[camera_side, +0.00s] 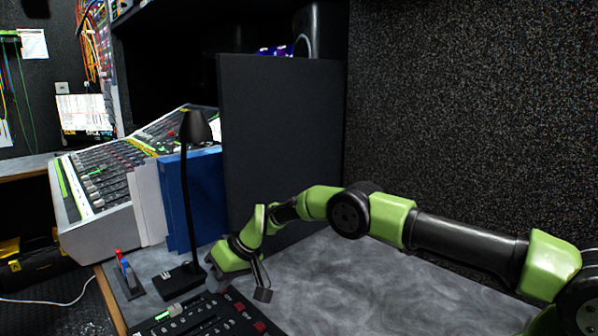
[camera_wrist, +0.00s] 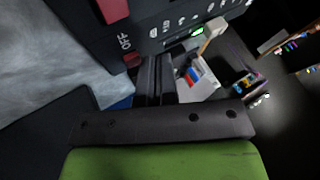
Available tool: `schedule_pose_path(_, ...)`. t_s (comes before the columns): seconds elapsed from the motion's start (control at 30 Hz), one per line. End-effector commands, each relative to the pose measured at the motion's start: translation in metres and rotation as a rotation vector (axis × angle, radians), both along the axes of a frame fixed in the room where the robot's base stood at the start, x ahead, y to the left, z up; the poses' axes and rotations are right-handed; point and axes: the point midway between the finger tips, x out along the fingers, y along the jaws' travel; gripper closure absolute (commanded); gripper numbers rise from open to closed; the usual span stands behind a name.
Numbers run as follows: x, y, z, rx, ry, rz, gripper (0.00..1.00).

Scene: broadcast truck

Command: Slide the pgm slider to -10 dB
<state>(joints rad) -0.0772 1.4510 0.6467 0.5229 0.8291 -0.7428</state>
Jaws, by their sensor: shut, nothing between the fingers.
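The black control panel (camera_side: 205,318) lies on the grey table at the bottom of the side view, with red buttons along its right side. A pale slider cap (camera_side: 175,309) stands on it near a green light. In the wrist view the panel (camera_wrist: 150,22) shows at the top, with the pale slider cap (camera_wrist: 213,29) beside a green light. I cannot read a pgm label or the dB marks. My gripper (camera_side: 262,294) is shut and empty, pointing down at the panel's far right edge. Its closed fingers (camera_wrist: 155,62) show in the wrist view, apart from the cap.
A black gooseneck lamp (camera_side: 185,200) stands behind the panel on the left. A small box with red and blue levers (camera_side: 128,276) sits left of its base. A blue folder (camera_side: 195,205) and a large mixing desk (camera_side: 90,185) are farther back.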

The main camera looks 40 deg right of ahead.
Motion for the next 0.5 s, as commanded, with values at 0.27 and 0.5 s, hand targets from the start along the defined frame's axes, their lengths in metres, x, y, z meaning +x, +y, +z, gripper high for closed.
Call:
schedule_pose_path(0.27,-0.014,-0.017,0.031,-0.001,-0.001,-0.003,1.0)
schedule_pose_path(0.5,-0.028,-0.035,0.06,-0.001,-0.001,-0.003,1.0)
